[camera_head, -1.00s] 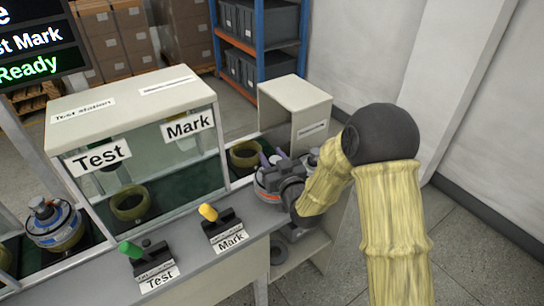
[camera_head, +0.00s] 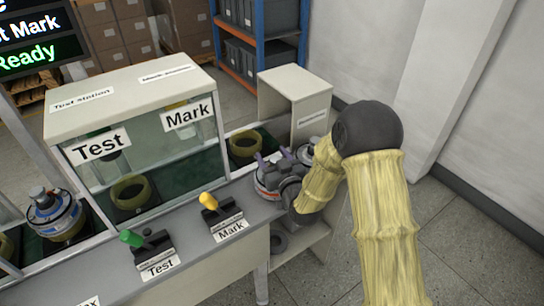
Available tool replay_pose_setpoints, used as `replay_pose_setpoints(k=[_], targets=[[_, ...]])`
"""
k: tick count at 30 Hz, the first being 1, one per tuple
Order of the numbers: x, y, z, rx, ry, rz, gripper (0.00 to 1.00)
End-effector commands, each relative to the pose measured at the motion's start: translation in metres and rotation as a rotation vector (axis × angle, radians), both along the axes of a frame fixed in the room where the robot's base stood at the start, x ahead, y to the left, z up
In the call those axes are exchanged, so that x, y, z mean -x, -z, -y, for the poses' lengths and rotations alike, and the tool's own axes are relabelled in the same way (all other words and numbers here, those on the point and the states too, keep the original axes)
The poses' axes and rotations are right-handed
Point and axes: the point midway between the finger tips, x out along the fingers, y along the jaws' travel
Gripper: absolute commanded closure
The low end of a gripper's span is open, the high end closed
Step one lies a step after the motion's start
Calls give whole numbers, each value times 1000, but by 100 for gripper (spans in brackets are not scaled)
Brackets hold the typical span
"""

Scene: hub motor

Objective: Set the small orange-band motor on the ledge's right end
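A small round motor (camera_head: 264,184) with an orange-red band and a light body is at the right end of the grey ledge (camera_head: 190,236). My gripper (camera_head: 274,163) is right at this motor, coming from the right, with its grey-purple fingers beside the motor's top. The gripper body hides the motor's right side, so I cannot tell whether the fingers press on it or whether it rests on the ledge. Another motor (camera_head: 53,211) with a blue band sits upright in a ring holder at the far left.
The test station (camera_head: 140,95) has a glass front. A green Test lever (camera_head: 131,238) and a yellow Mark lever (camera_head: 208,201) stand on the ledge. An empty-looking ring holder (camera_head: 243,147) and a beige cabinet (camera_head: 295,98) are behind my gripper. A silver part (camera_head: 306,154) shows beside it.

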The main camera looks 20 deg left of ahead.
Motion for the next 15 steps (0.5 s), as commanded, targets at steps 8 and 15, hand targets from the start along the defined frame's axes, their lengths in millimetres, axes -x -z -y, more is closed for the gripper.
replay_pose_setpoints(k=[8,15], targets=[[1,-2,1,1,0,-1,41],[23,0,19,1,1,-2,41]])
